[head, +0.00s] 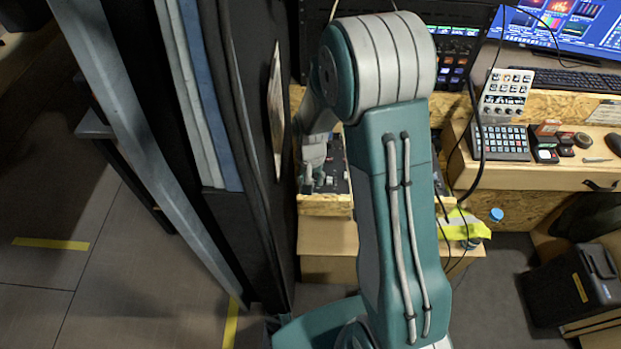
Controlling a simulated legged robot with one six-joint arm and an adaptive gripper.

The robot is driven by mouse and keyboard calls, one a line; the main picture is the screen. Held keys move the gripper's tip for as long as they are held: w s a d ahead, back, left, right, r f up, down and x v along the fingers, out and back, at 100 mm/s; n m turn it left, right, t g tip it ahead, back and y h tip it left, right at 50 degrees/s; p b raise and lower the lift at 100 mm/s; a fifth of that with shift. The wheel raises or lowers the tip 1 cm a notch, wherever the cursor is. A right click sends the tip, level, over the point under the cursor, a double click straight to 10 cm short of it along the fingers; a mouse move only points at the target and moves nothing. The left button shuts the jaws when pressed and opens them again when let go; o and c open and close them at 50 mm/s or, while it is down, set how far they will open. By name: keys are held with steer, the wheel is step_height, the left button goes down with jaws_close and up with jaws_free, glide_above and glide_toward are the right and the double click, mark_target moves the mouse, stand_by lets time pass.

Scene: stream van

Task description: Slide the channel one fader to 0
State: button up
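A dark mixer panel (338,178) with small controls lies on a wooden shelf, left of my arm's upper link. My arm hides much of the panel. The channel one fader is too small and too covered to make out. My gripper (317,181) shows small at the end of my arm, over the left part of the panel. I cannot tell whether its fingers are open or shut, or whether they touch a control.
Dark and blue hanging panels (205,100) stand close on the left of my gripper. On the right, a wooden desk (500,175) holds a button pad (501,142), a white keypad (507,95) and a keyboard (566,81). A black case (570,295) stands on the floor.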

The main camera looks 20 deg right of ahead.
steer(key=shift+d, duration=0.1)
jaws_close()
steer(key=shift+w+d, duration=0.3)
steer(key=shift+w, duration=0.6)
steer(key=shift+w+d, duration=0.25)
steer(key=shift+w, duration=0.6)
jaws_free()
steer(key=shift+f, duration=0.1)
